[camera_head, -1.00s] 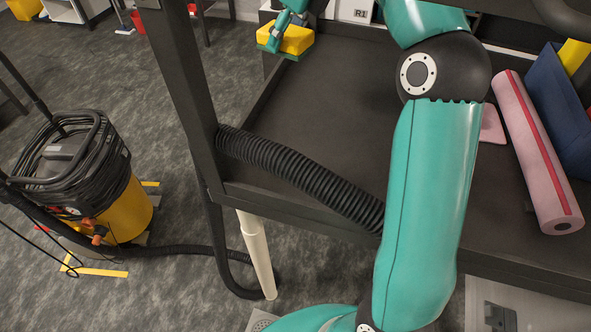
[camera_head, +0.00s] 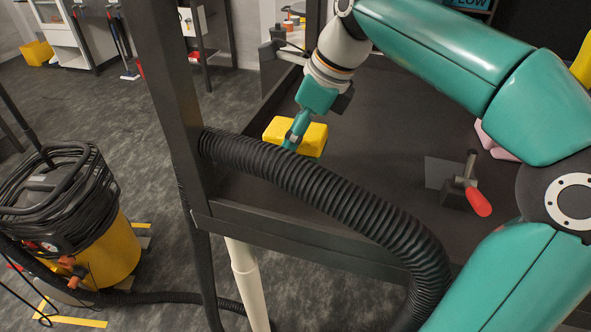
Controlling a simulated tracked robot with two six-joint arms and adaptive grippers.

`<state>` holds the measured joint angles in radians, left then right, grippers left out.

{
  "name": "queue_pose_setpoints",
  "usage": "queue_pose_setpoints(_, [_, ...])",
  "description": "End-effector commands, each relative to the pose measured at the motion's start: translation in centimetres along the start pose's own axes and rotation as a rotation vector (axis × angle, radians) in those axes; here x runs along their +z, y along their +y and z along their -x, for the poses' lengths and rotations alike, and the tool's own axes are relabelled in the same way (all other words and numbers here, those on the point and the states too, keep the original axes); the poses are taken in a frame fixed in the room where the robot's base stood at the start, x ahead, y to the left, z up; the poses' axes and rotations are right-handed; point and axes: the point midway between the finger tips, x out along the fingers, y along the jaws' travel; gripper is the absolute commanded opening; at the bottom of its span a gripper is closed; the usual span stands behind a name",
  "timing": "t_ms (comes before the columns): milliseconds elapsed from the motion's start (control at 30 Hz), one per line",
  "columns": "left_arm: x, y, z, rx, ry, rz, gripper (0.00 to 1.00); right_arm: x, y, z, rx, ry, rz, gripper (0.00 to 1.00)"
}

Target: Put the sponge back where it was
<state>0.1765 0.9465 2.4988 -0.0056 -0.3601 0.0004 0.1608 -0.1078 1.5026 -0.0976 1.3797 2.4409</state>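My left gripper is not in view.
A clamp with a red handle (camera_head: 478,202) stands on the bench at right. A thick black hose (camera_head: 335,196) runs along the front edge, past a dark post (camera_head: 168,100). A yellow vacuum (camera_head: 108,262) stands on the floor at left. My arm hides much of the right side.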

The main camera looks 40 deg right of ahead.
Motion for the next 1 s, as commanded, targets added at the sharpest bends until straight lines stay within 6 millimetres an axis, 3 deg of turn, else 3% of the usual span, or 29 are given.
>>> queue_pose_setpoints(500, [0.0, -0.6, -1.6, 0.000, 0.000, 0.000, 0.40, -2.3, 0.0, -5.4, 0.001, 0.000, -0.002, 0.34])
queue_pose_setpoints(967, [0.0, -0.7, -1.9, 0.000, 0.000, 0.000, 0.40, -2.6, 0.0, -6.2, -0.001, -0.001, -0.002, 0.34])
queue_pose_setpoints(1000, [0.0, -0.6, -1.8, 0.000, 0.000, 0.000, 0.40, -2.5, 0.0, -6.1, -0.001, -0.001, -0.002, 0.73])
